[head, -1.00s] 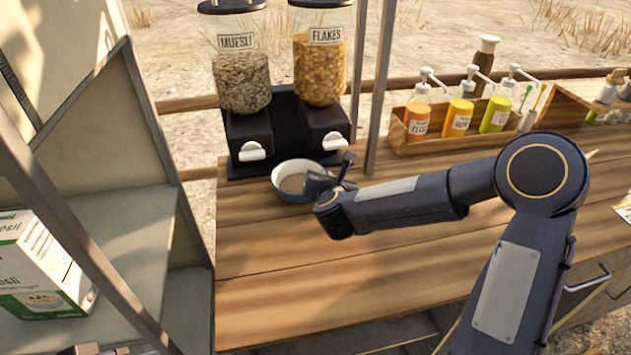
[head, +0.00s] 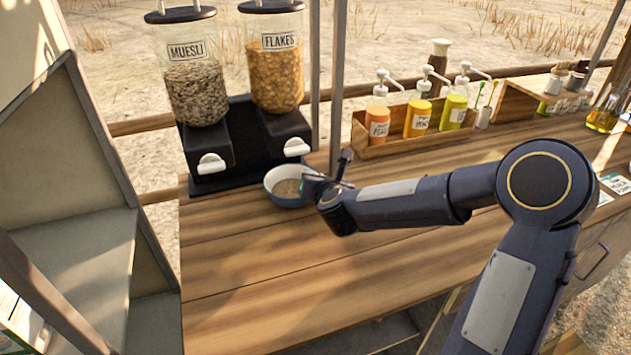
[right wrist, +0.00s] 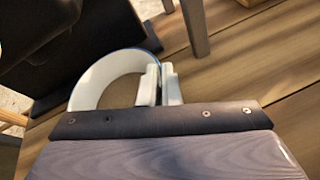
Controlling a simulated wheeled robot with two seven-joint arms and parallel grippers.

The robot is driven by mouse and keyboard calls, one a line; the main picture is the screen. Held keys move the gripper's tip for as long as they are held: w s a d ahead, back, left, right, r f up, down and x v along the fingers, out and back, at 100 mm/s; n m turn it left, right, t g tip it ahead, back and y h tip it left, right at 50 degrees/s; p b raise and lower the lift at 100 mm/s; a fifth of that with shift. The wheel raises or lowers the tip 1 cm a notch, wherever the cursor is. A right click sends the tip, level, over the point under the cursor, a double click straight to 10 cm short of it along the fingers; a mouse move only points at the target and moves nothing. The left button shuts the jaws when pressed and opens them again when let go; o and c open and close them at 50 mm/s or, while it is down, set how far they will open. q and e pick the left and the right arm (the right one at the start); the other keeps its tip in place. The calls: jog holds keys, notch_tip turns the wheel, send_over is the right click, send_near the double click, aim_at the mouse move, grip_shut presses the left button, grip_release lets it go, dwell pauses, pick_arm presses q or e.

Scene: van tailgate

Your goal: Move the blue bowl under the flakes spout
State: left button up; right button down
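The flakes dispenser (head: 276,75) is the right one of the pair. My right gripper (head: 318,187) is at the bowl's right side. In the right wrist view the two pale fingers (right wrist: 159,84) close on the rim of the bowl (right wrist: 100,76), one finger inside and one outside. The contact itself is partly hidden. My left gripper is not in view.
The muesli dispenser (head: 196,90) stands left of the flakes one, on a shared black base. A thin post (head: 337,90) rises just right of the dispensers. A wooden box (head: 385,148) of pump bottles is farther right. The counter (head: 235,270) in front is clear.

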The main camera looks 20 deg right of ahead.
jog(key=c, duration=1.6)
grip_release()
jog(key=shift+o, duration=0.2)
jog(key=v, duration=0.7)
jog(key=shift+s+r, duration=0.15)
jog(key=shift+s, duration=0.25)
jog(key=s+a+r+n+g+y+p, duration=0.1)
jog(key=s+a+r+n+y+p, duration=0.25)
jog(key=n, duration=0.65)
jog(key=s+a+r+n+g+y+p, duration=0.15)
jog(key=s+r+n, duration=0.25)
jog(key=s+n, duration=0.5)
jog(key=s+d+f+n+g+p, duration=0.1)
jog(key=s+n+g+p, duration=0.1)
jog(key=s+n, duration=0.6)
jog(key=s+d+f+n+g+y+p, duration=0.1)
jog(key=s+d+n+g+p, duration=0.1)
jog(key=s+n, duration=0.6)
jog(key=n+g, duration=0.1)
jog(key=n, duration=0.3)
jog(key=shift+s+n, duration=0.2)
jog(key=shift+n, duration=0.1)
